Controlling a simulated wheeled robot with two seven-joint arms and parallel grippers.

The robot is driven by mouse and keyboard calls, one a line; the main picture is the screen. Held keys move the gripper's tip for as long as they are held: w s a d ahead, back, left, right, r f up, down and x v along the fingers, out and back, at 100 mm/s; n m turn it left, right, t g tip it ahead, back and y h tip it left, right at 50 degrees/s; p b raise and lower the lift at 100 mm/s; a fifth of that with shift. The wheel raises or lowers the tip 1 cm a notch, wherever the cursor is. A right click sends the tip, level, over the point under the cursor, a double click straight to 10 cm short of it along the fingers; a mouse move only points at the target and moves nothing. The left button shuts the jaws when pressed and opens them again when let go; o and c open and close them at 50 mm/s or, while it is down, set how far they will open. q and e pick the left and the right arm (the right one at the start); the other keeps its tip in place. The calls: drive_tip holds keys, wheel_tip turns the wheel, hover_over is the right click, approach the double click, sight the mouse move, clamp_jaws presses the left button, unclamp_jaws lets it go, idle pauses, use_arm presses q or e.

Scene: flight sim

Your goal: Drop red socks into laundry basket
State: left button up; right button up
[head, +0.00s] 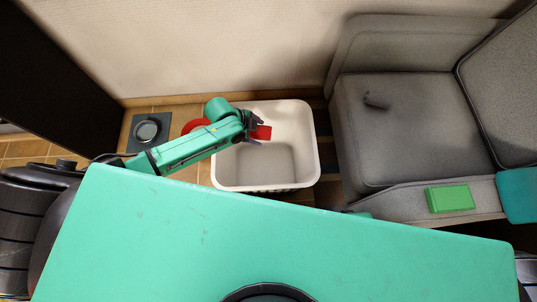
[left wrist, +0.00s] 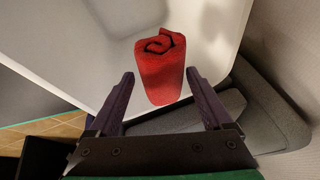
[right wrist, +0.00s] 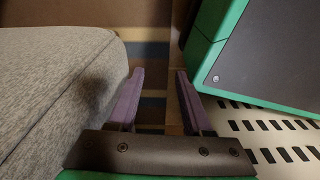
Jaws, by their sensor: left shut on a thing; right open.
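The red socks (head: 263,132) are a rolled red bundle above the inside of the white laundry basket (head: 222,172), near its upper middle. My left gripper (head: 254,130) reaches over the basket's left rim and is shut on the socks. In the left wrist view, the rolled socks (left wrist: 160,80) lie between the two fingers (left wrist: 160,75), with the basket's pale wall (left wrist: 213,30) behind them. My right gripper (right wrist: 158,75) is open and empty in the right wrist view, low beside grey upholstery. I cannot make it out clearly in the head view.
A grey seat (head: 400,125) stands right of the basket, with a small dark object (head: 377,101) on it and a green box (head: 450,198) on its armrest. A red thing (head: 192,126), partly hidden by my arm, and a dark square item (head: 147,131) are on the left floor.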

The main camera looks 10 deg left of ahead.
use_arm(q)
drive_tip(key=shift+f, duration=0.2)
drive_tip(key=o, duration=1.1)
use_arm(e)
drive_tip(key=shift+w+a+r, duration=0.1)
drive_tip(key=shift+w+r, duration=0.15)
drive_tip(key=shift+w, duration=0.2)
use_arm(q)
drive_tip(key=p+v, duration=0.4)
drive_tip(key=v, duration=1)
drive_tip(key=shift+r+p, duration=0.25)
drive_tip(key=shift+p, duration=0.1)
use_arm(e)
drive_tip(key=s+d+f, duration=0.2)
drive_tip(key=s, duration=0.8)
